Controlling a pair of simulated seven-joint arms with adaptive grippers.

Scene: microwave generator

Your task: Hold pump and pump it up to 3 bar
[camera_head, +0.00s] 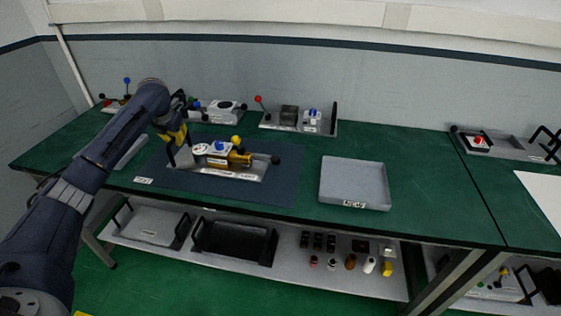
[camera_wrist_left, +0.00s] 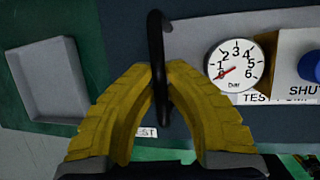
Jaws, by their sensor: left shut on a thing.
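The test pump (camera_head: 220,172) sits on a dark blue mat, with a brass cylinder (camera_head: 239,158), a yellow knob, a blue shut-off knob (camera_head: 220,145) and a black ball-ended lever (camera_head: 274,159) on the right. Its white gauge (camera_head: 201,149) also shows in the left wrist view (camera_wrist_left: 232,66); the red needle points near 0. My left gripper (camera_head: 178,143), with yellow fingers, is shut on the black handle (camera_wrist_left: 155,35) at the pump's left end. The fingertips (camera_wrist_left: 160,80) meet around the handle. The pump rests on the mat. My right gripper is not in view.
A grey tray (camera_head: 355,183) stands right of the mat, and another (camera_wrist_left: 62,80) lies on its left. Other units (camera_head: 298,118) line the back of the table. A lower shelf (camera_head: 330,275) holds bins and small parts. The green table behind the grey tray is clear.

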